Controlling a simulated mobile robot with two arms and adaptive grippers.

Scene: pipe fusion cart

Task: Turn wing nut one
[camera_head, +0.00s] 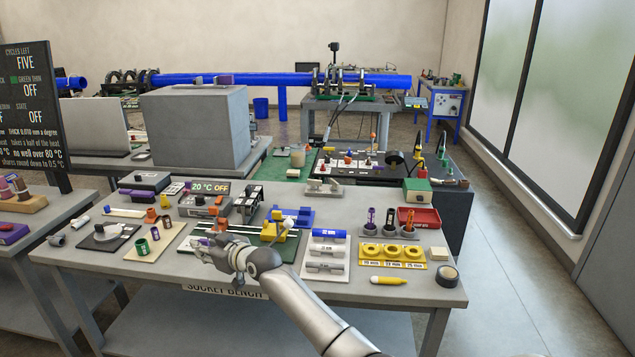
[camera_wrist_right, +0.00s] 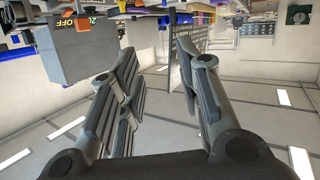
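My right gripper (camera_head: 200,246) reaches in over the front of the socket bench (camera_head: 110,264), above the left part of a dark green board (camera_head: 293,262). In the right wrist view its two fingers (camera_wrist_right: 152,55) stand apart with nothing between them. A yellow clamp fixture (camera_head: 270,232) sits on the board to the right of the gripper. No wing nut can be clearly made out; parts near the fixture are too small to tell. The gripper hides part of the board. My left gripper is not in view.
A white tray of pipe pieces (camera_head: 325,271) and a yellow ring holder (camera_head: 391,264) stand to the right. A tan mat with coloured sockets (camera_head: 154,250) lies to the left. A grey box (camera_head: 197,127) stands behind.

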